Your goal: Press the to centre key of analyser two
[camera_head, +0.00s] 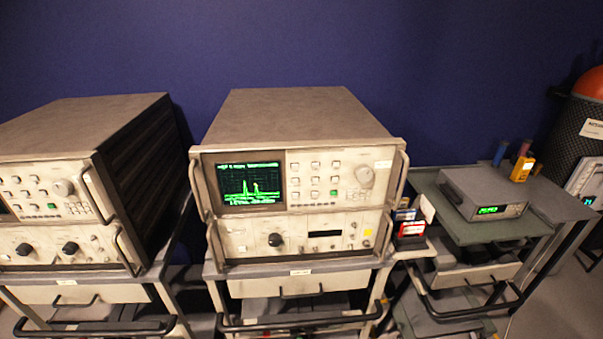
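An analyser (298,178) with a lit green screen (250,184) stands on a cart in the middle of the view. Its upper panel has several small square keys (315,178) right of the screen, one of them green (334,193), and a round knob (365,176). The key labels are too small to read. A second analyser (45,194) stands on a cart at the left, partly cut off by the picture edge. I cannot tell from labels which one is analyser two. Neither of my grippers is in view.
The middle cart has a front bar (300,322) and a drawer (290,287). Small boxes (411,229) sit right of the analyser. A right cart holds a grey meter (484,193) and a yellow device (522,168). A dark bin (577,130) stands far right.

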